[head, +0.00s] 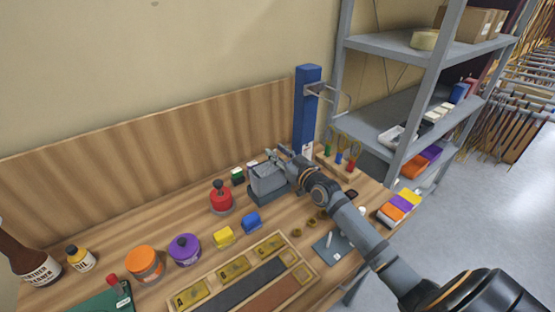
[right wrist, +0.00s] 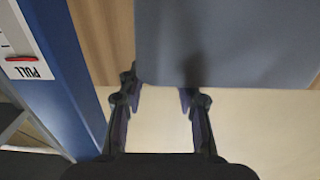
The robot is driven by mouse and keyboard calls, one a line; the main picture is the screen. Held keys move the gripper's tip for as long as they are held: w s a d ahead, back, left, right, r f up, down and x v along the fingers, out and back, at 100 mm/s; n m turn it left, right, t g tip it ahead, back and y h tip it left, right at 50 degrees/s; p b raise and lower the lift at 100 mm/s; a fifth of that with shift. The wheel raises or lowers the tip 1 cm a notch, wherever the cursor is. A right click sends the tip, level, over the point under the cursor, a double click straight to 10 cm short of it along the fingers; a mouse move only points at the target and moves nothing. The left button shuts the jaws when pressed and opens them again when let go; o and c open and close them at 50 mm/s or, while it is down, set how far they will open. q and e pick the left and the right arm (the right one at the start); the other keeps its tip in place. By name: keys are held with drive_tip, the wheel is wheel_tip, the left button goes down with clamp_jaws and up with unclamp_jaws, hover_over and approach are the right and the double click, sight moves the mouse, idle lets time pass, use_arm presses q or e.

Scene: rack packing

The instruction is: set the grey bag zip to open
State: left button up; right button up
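The grey bag (head: 268,180) is a boxy grey shape on a dark base on the wooden bench, near the back panel. My right gripper (head: 277,155) is over its upper back edge in the head view. In the right wrist view my right gripper (right wrist: 161,86) has its two fingers apart, with nothing clearly held. A smooth grey face (right wrist: 235,40), seemingly the bag, lies just beyond the fingertips; I cannot tell whether they touch. The zip and its pull cannot be made out. My left gripper is not in view.
A blue post (head: 307,110) stands close behind the gripper and shows with a PULL label in the wrist view (right wrist: 65,70). A red knobbed pot (head: 221,199) stands left of the bag.

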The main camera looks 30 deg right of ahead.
drive_tip(key=shift+w, duration=0.15)
clamp_jaws()
idle(0.4)
